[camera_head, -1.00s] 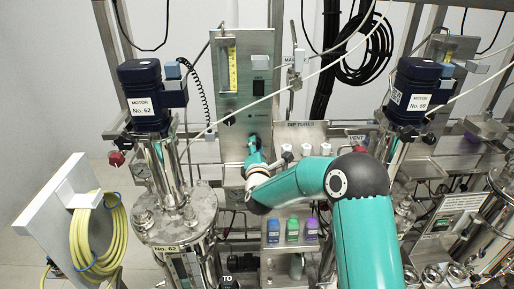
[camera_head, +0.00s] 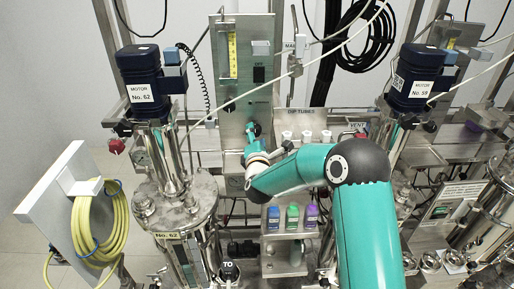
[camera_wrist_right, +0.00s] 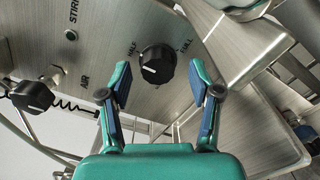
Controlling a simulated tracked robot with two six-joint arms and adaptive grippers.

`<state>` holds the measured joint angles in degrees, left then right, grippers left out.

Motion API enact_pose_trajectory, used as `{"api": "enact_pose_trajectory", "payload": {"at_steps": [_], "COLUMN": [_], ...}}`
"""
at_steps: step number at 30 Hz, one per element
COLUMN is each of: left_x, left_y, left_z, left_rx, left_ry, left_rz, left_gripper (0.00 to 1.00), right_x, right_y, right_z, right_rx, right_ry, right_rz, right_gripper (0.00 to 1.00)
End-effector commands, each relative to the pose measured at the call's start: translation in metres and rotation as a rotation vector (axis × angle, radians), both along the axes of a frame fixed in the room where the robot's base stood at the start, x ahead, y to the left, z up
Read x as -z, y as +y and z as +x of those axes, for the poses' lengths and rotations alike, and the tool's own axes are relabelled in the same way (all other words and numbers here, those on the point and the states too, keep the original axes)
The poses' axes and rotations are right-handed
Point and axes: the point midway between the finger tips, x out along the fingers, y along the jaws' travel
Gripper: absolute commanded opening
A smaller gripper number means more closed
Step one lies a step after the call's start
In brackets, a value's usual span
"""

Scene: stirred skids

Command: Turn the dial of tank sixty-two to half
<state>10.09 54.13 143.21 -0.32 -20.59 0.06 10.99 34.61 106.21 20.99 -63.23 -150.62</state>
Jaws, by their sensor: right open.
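The black dial (camera_wrist_right: 157,65) sits on the steel panel of tank sixty-two, with HALF printed at its upper left and FULL at its upper right. A short pale mark shows on the left part of its face. My right gripper (camera_wrist_right: 158,88) is open in the wrist view, one finger on each side below the dial, apart from it. In the head view my right gripper (camera_head: 252,130) is at the lower part of the panel (camera_head: 245,95) and hides the dial. The tank (camera_head: 172,212) labelled No. 62 stands left of it. My left gripper is not in view.
Another black knob (camera_wrist_right: 33,95) near the word AIR is at the left, with a coiled cable beside it. A shelf with small bottles (camera_head: 292,216) is below my right arm. A yellow hose (camera_head: 100,225) hangs at left.

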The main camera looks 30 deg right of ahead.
Motion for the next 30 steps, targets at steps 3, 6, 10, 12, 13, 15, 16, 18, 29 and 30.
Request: {"api": "enact_pose_trajectory", "payload": {"at_steps": [3, 6, 10, 12, 13, 15, 16, 18, 29, 30], "left_x": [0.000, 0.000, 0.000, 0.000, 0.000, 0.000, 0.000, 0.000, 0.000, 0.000], "left_y": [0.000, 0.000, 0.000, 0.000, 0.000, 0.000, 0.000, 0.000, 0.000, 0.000], "left_z": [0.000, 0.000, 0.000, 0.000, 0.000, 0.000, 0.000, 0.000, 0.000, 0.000], "left_rx": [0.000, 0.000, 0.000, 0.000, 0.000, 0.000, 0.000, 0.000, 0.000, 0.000], "left_ry": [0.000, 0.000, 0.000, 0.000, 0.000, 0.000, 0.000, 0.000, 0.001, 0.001], "left_rz": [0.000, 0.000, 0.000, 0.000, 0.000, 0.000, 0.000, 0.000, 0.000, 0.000], "left_gripper": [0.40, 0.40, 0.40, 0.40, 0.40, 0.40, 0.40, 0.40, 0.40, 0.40], "right_x": [0.000, 0.000, 0.000, 0.000, 0.001, 0.001, 0.001, 0.001, 0.001, 0.001], "right_y": [0.007, 0.016, 0.030, 0.037, 0.040, 0.047, 0.049, 0.054, 0.060, 0.060], "right_z": [-0.011, -0.025, -0.047, -0.059, -0.064, -0.075, -0.079, -0.087, -0.099, -0.099], "right_rx": [-0.002, -0.003, -0.003, -0.003, -0.005, -0.004, -0.003, -0.002, -0.001, -0.001], "right_ry": [0.000, 0.001, 0.002, 0.002, 0.004, 0.003, 0.003, 0.003, 0.002, 0.002], "right_rz": [0.000, -0.001, 0.002, 0.000, 0.001, 0.001, 0.001, 0.002, 0.001, 0.001], "right_gripper": [0.63, 0.63, 0.63, 0.63, 0.63, 0.63, 0.63, 0.63, 0.63, 0.63]}}
